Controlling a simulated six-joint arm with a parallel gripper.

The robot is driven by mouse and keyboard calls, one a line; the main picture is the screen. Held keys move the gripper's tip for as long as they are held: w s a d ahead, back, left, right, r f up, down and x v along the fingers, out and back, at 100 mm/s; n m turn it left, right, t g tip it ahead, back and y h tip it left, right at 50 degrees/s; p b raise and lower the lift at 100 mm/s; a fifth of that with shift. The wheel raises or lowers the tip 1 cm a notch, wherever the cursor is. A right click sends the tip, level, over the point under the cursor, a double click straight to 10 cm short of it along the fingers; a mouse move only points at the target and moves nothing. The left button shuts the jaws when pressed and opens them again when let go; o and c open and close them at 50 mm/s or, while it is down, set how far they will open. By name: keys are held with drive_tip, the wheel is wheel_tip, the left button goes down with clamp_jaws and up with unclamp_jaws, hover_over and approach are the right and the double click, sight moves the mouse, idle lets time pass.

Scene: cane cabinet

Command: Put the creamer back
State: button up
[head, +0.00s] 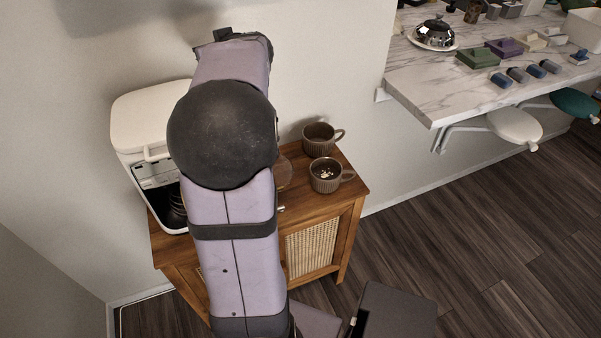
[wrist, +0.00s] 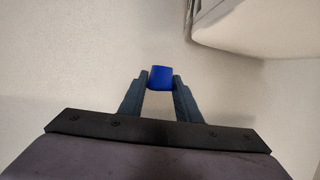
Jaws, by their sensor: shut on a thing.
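In the wrist view my gripper (wrist: 160,85) is shut on a small, smooth blue thing (wrist: 160,78) held between its fingertips. It may be the creamer; its full shape does not show. A pale wall lies behind it. In the head view my arm hides the gripper and the blue thing. The wooden cane cabinet (head: 312,247) stands below my arm. Two ribbed brown mugs stand on its top: a rear mug (head: 318,139) and a front mug (head: 326,177) with dark drink and pale bits in it.
A white coffee machine (head: 140,112) stands on the cabinet's left, partly behind my arm. A white body (wrist: 255,30) fills the wrist view's upper right. A marble counter (head: 440,85) at right holds a domed dish (head: 435,34), green box (head: 478,58) and several small blue and grey things.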

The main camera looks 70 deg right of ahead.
drive_tip(key=s+d+f+m+g+h, duration=0.25)
drive_tip(key=s+f, duration=0.35)
drive_tip(key=f, duration=0.3)
drive_tip(key=m+g+h, duration=0.3)
drive_tip(key=m+g, duration=0.4)
hover_over(302, 202)
wheel_tip(302, 202, down, 22)
drive_tip(key=f, duration=0.1)
drive_tip(key=shift+w+f, duration=0.1)
drive_tip(key=shift+f, duration=2.5)
drive_tip(key=shift+f, duration=0.1)
drive_tip(key=shift+f, duration=2)
